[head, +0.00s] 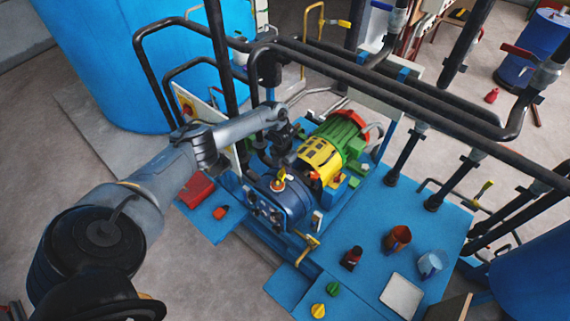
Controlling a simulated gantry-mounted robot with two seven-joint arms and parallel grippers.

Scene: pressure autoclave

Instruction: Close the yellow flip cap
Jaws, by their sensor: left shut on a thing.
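The small yellow flip cap (282,175) sits on top of the blue rounded vessel (288,204), above a red and white fitting. It looks raised, but its exact angle is too small to tell. My left arm reaches in from the left, and its dark gripper (283,158) points down just above the cap. The gripper is shut on the cap, though the fingertips are small and dark and partly hide the contact. My right gripper is not in view.
A yellow cover (320,158) and green motor (343,131) stand just right of the gripper. Black pipes (360,72) cross above and behind. A blue bench (355,225) at lower right holds a copper-coloured cup (397,239), a dark red-topped bottle (351,259) and a white tray (402,296).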

